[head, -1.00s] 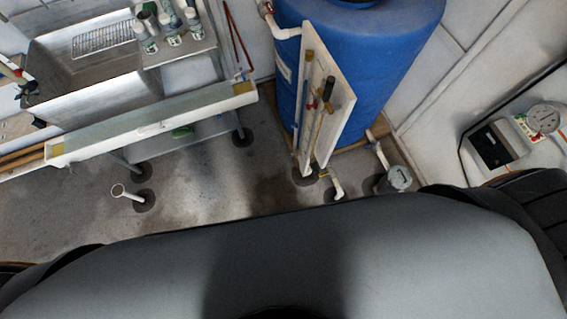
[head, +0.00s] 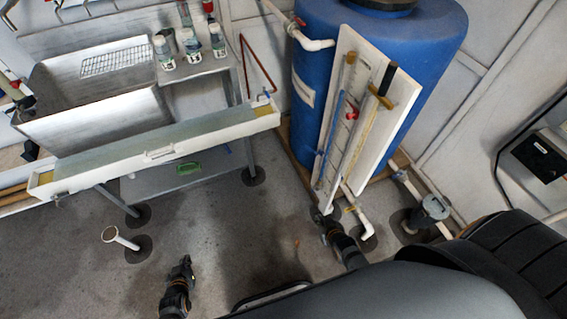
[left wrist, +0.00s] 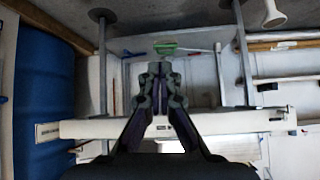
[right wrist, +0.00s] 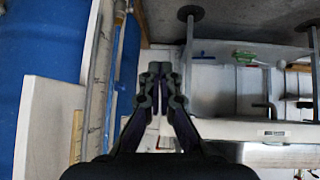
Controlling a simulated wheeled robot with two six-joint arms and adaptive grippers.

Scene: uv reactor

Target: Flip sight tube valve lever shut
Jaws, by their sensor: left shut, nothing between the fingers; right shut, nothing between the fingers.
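The white sight tube board (head: 375,135) stands upright in front of the blue tank (head: 440,45). A blue tube (head: 331,135) runs along it, with a small red lever (head: 352,115) beside it. A small yellow piece (head: 349,209) shows near the board's foot, by a white pipe; I cannot tell which piece is the valve lever. My right gripper (head: 316,213) is shut and empty, near the board's lower end. In the right wrist view, the board (right wrist: 45,125) is left of the shut fingers (right wrist: 160,70). My left gripper (head: 187,260) is shut and empty, over open floor farther left.
A long white trough (head: 150,150) crosses in front of the steel sink (head: 95,120). Bottles (head: 190,45) stand on the counter. A white pipe stub (head: 112,233) and a grey capped pipe (head: 434,207) rise from the floor. The floor between my grippers is mostly clear.

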